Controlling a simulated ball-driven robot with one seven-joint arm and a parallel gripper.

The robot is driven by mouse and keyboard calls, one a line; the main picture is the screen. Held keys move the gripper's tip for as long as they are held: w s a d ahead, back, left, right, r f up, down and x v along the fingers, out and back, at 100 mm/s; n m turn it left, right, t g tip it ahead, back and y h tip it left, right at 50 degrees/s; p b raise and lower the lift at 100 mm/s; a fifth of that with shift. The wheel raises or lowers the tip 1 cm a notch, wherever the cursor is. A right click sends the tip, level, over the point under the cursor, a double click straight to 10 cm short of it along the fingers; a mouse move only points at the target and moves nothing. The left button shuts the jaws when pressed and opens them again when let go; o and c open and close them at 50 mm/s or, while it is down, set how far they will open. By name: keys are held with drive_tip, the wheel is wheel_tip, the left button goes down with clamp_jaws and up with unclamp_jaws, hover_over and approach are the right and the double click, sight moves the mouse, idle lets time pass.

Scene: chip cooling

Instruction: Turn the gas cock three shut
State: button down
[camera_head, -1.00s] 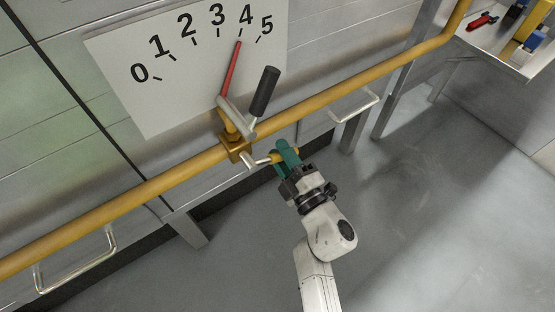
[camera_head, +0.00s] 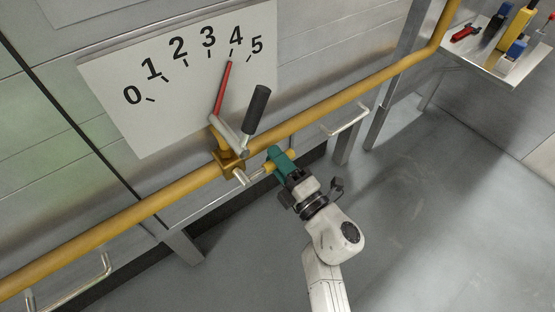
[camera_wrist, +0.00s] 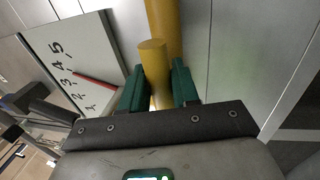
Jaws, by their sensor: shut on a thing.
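The gas cock (camera_head: 226,163) has a yellow body on a yellow pipe. Its grey lever carries a black grip (camera_head: 257,108) that sticks up. A red pointer (camera_head: 221,92) rises to the mark for 4 on a white dial (camera_head: 130,100) numbered 0 to 5; it also shows in the wrist view (camera_wrist: 95,80). Beside the cock, a thin silver rod (camera_head: 258,174) leads to a yellow cylinder (camera_wrist: 153,62). My gripper (camera_head: 278,161) has green fingers shut on this cylinder, just below the pipe. The black grip stands apart, above my gripper.
The yellow pipe (camera_head: 110,225) runs diagonally along the metal wall. Silver handles (camera_head: 345,121) stick out below it on both sides. A shelf (camera_head: 487,62) with tools stands at the upper right. The grey floor (camera_head: 430,220) is clear at the right.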

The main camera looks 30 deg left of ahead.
drive_tip(key=c, duration=1)
unclamp_jaws()
drive_tip(key=p+v, duration=0.3)
drive_tip(key=v, duration=0.7)
drive_tip(key=shift+s+d, duration=0.2)
drive_tip(key=shift+d, duration=0.15)
